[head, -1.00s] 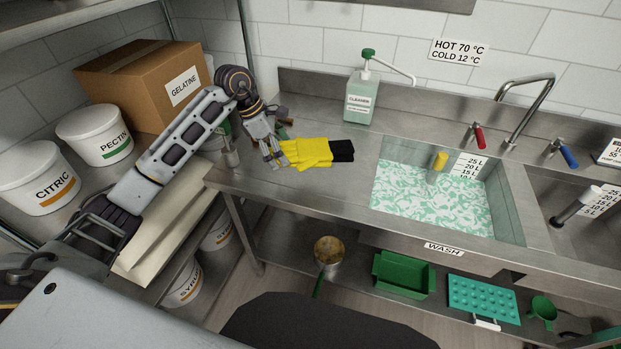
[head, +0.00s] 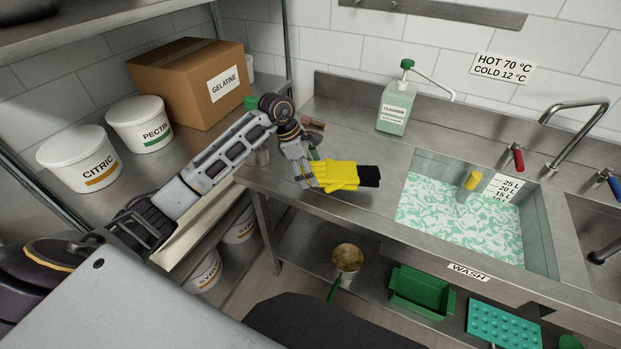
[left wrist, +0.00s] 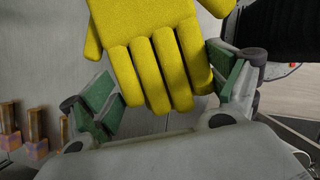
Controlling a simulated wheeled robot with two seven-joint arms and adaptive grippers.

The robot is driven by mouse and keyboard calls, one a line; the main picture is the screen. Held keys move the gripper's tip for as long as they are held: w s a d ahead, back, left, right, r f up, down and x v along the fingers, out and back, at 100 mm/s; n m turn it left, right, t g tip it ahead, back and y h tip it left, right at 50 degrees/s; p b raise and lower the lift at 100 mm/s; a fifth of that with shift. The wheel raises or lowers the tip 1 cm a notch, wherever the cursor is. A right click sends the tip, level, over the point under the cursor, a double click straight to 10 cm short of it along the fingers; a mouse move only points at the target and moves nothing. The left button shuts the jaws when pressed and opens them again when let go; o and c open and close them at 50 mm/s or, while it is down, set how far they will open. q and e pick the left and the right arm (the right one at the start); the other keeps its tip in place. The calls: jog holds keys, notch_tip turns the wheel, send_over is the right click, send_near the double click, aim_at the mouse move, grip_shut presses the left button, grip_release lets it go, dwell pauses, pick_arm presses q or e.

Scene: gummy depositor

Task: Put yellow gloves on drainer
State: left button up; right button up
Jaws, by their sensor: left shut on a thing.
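The yellow gloves (head: 337,174) with black cuffs lie at the left end of the steel counter, left of the wash sink. My left gripper (head: 311,174) is at their finger end, with its fingers on either side. In the left wrist view the gloves (left wrist: 160,60) show between the green finger pads of the left gripper (left wrist: 165,95), which is shut on them. I cannot tell whether the gloves are lifted off the counter. My right gripper is not in view. I see no drainer that I can make out.
The wash sink (head: 411,163) holds foamy green water. A cleaner bottle (head: 394,108) stands behind the gloves. Brushes (head: 313,124) lie behind my left gripper. White tubs and a gelatine box (head: 187,82) stand on the left. Counter between gloves and sink is clear.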

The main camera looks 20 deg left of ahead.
pick_arm(q)
jog(key=shift+f, duration=1.85)
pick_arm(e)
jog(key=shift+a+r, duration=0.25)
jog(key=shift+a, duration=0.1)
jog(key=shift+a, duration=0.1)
pick_arm(q)
jog(key=shift+f, duration=0.1)
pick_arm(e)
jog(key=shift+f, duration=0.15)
pick_arm(q)
jog(key=o, duration=1.2)
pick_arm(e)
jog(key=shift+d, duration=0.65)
